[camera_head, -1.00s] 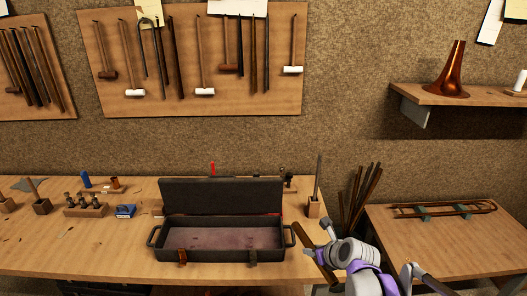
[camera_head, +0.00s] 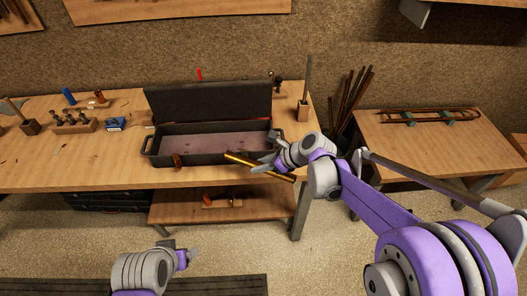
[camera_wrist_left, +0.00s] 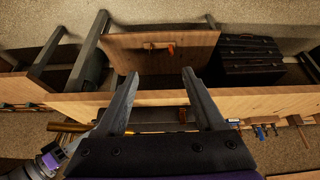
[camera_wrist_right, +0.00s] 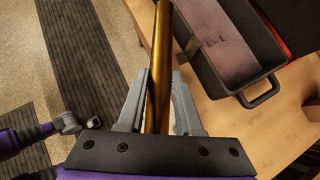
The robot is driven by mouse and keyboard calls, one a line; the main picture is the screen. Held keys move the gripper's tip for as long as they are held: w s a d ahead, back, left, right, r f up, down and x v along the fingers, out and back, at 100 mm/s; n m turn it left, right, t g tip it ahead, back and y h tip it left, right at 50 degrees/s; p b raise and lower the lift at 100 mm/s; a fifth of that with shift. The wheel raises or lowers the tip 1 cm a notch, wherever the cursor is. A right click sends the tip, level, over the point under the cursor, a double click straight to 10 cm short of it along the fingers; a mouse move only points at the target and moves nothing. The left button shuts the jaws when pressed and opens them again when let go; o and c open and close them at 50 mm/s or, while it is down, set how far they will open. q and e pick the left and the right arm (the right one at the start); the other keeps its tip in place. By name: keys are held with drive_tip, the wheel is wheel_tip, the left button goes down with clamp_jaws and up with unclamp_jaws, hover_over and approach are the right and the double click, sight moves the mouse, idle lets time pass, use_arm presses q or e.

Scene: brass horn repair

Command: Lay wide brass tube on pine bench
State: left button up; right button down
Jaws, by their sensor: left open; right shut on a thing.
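The wide brass tube (camera_head: 240,159) is a golden rod, held by my right gripper (camera_head: 268,165) over the front edge of the pine bench (camera_head: 60,170). In the right wrist view the tube (camera_wrist_right: 161,45) runs away between the fingers of the right gripper (camera_wrist_right: 162,75), shut on it. Whether the tube touches the bench I cannot tell. My left gripper (camera_head: 187,254) is low in front of the bench, apart from it. In the left wrist view its fingers (camera_wrist_left: 160,75) are spread and empty, facing the bench's front edge and lower shelf.
An open black case (camera_head: 160,155) stands on the bench just behind the tube. Wooden tool blocks (camera_head: 75,126) stand to its left. A smaller table (camera_head: 440,155) with a slide on green supports is at right. Dark rods (camera_head: 350,105) stand between them. The bench's front left is clear.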

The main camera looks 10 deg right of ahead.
use_arm(q)
drive_tip(key=w+d+r+n+g+h, duration=0.1)
drive_tip(key=w+d+r+n, duration=0.1)
drive_tip(key=w+d+r, duration=0.3)
drive_tip(key=w+d+r+n, duration=0.1)
drive_tip(key=w+r+n, duration=0.2)
drive_tip(key=w, duration=0.4)
drive_tip(key=n+g+h, duration=0.1)
drive_tip(key=n+g, duration=0.1)
drive_tip(key=n, duration=0.4)
approach(251, 160)
drive_tip(key=x, duration=0.9)
drive_tip(key=shift+w+d+f, duration=0.1)
drive_tip(key=shift+d+f, duration=0.1)
clamp_jaws()
unclamp_jaws()
drive_tip(key=shift+r, duration=0.1)
